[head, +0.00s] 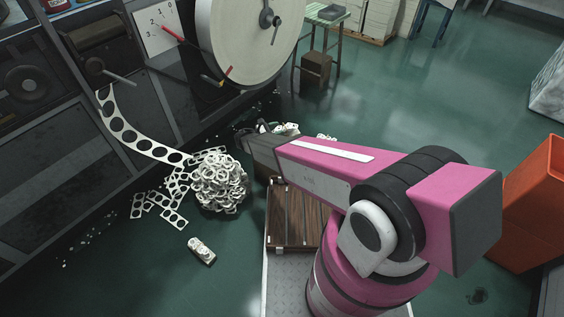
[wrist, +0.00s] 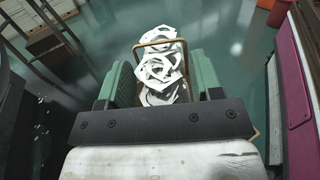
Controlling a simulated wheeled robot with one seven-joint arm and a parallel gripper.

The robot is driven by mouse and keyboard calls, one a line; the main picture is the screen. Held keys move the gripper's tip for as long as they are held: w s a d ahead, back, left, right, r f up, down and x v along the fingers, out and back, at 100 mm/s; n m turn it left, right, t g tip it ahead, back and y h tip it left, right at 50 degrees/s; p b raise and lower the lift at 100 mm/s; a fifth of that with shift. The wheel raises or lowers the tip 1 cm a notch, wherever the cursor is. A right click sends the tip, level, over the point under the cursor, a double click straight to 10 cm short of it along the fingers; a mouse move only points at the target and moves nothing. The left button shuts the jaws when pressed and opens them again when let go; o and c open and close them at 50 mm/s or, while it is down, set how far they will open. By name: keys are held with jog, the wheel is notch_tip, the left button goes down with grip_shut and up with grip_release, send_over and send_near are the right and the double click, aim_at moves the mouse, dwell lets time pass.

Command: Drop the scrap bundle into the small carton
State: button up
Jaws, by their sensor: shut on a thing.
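My gripper (wrist: 160,80) is shut on a bundle of white punched scrap pieces (wrist: 160,62), held between its green fingers in the wrist view. A thin tan edge shows around the bundle; I cannot tell if it belongs to the bundle or to something beneath. In the head view my arm reaches left and away, and white scrap (head: 290,129) shows by its far end, partly hidden by the arm. A small brown box (head: 316,68), perhaps the small carton, stands on the floor below a green side table. I cannot tell whether its top is open.
A heap of ring-shaped scrap (head: 219,183) lies on the floor below a punched strip (head: 137,137) from the machine. A small tied scrap piece (head: 202,250) lies nearer. An orange bin (head: 528,205) stands at right. The green floor (head: 410,95) beyond my arm is mostly clear.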

jog(key=shift+f, duration=2.9)
jog(key=o, duration=1.1)
jog(key=v, duration=1)
jog(key=shift+s+a, duration=0.1)
jog(key=shift+a, duration=0.3)
jog(key=shift+d, duration=0.1)
